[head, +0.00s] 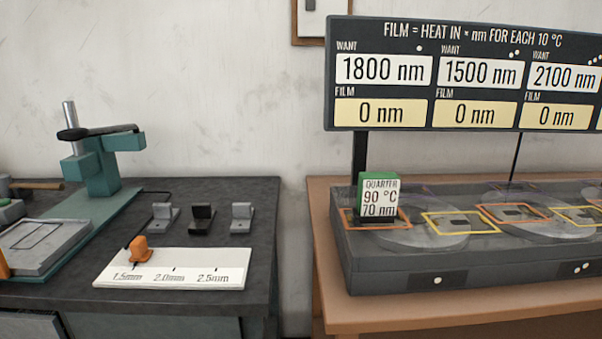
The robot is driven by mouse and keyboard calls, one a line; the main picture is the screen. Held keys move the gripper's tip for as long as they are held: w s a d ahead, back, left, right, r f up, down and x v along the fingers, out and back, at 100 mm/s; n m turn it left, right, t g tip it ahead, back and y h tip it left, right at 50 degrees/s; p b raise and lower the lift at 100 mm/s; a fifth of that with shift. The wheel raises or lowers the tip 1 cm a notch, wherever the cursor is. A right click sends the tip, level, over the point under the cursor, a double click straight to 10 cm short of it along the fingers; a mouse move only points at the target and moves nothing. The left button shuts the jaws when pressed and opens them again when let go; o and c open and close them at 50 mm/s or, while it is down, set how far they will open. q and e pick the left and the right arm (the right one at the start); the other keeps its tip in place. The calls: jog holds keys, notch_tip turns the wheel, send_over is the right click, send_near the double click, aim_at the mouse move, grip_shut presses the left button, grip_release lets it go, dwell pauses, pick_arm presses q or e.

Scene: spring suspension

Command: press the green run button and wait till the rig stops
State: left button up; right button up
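No green run button can be made out in the head view. The rig (420,270) is a long dark grey base on the right table, with round clear discs and orange and yellow square frames on top. A small block with a green top (378,178) stands at its left end; its white label reads "QUARTER 90 °C 70 nm". The display board (460,40) above reads WANT 1800, 1500 and 2100 nm, with FILM 0 nm under each. The rig's right end is cut off. Neither of my grippers is in view.
The left dark bench holds a teal press stand (97,170), a grey plate (45,245), three small brackets (202,218) and a white scale card (190,275) with an orange pointer (139,248). A gap separates it from the wooden table (440,312).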

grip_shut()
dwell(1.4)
